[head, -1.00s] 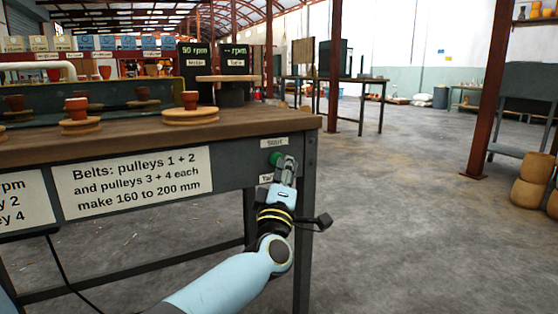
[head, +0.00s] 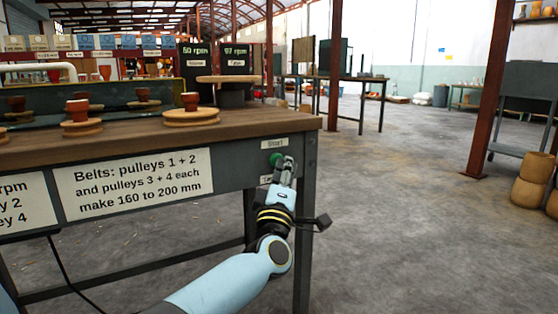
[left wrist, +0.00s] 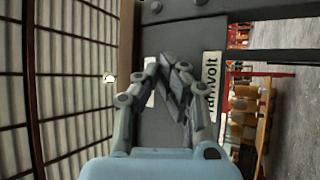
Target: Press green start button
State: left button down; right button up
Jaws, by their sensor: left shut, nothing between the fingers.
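The green start button (head: 275,158) is on the front apron of the wooden workbench (head: 130,134), near its right corner, below a small white label (head: 274,144). My left gripper (head: 285,163) is shut and empty, with its fingertips right at the lower right of the button, partly covering it. I cannot tell whether they touch it. In the left wrist view the fingers (left wrist: 173,78) are together in front of the dark apron; the button is not visible there. My right gripper is not in view.
Two dark displays (head: 236,54) stand on the bench; the right one reads 97 rpm. Wooden pulleys (head: 191,115) and small reddish cups sit on the bench top. A white belt notice (head: 134,182) is on the apron. Open concrete floor lies to the right.

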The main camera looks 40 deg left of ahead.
pick_arm(q)
jog(key=shift+d, duration=0.1)
jog(key=shift+s+d, duration=0.4)
jog(key=shift+d, duration=0.5)
jog(key=shift+s+d, duration=0.35)
jog(key=shift+d, duration=0.55)
jog(key=shift+s+d, duration=0.4)
jog(key=shift+d, duration=0.5)
jog(key=shift+f, duration=0.1)
